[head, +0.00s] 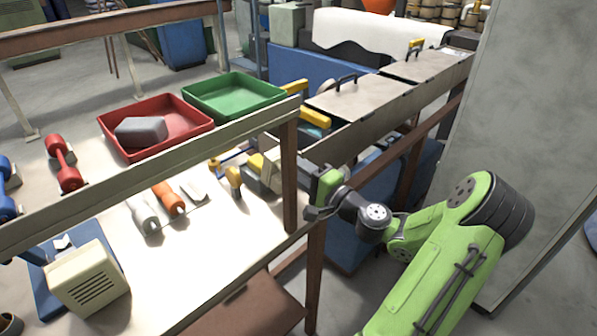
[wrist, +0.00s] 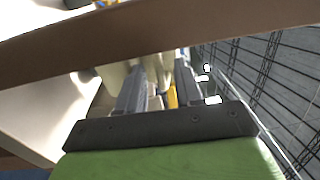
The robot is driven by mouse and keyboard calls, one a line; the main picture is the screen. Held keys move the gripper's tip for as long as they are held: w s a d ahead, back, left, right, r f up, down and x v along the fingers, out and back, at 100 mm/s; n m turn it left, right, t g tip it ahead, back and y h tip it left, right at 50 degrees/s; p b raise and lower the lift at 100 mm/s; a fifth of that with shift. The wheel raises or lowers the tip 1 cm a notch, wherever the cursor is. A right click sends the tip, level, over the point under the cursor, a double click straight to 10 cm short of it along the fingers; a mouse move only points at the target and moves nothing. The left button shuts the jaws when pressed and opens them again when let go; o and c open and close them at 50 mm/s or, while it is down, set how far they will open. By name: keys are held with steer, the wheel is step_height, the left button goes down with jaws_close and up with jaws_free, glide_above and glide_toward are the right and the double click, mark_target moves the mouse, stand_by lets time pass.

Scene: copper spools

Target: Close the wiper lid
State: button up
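Two flat grey lids with handles lie on the long bench box at the upper right of the head view: the near lid (head: 365,98) has a dark handle, the far lid (head: 428,66) a yellow one. Both look level. I cannot tell which, if either, is the wiper lid. My gripper (head: 306,172) is at the table's right edge, beside a brown post that partly hides it, nearer than the lids. In the wrist view its two grey fingers (wrist: 160,88) stand apart, with a cream shape and a yellow piece beyond them. I see no clear grip on anything.
A brown rail (wrist: 110,40) crosses close before the wrist camera. A post (head: 289,180) stands beside my gripper. The table holds a green tray (head: 222,112), a red tray (head: 120,148) and several tools. A grey wall (head: 535,120) rises on the right.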

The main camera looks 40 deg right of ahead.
steer(key=shift+w, duration=0.1)
jaws_close()
stand_by(1.4)
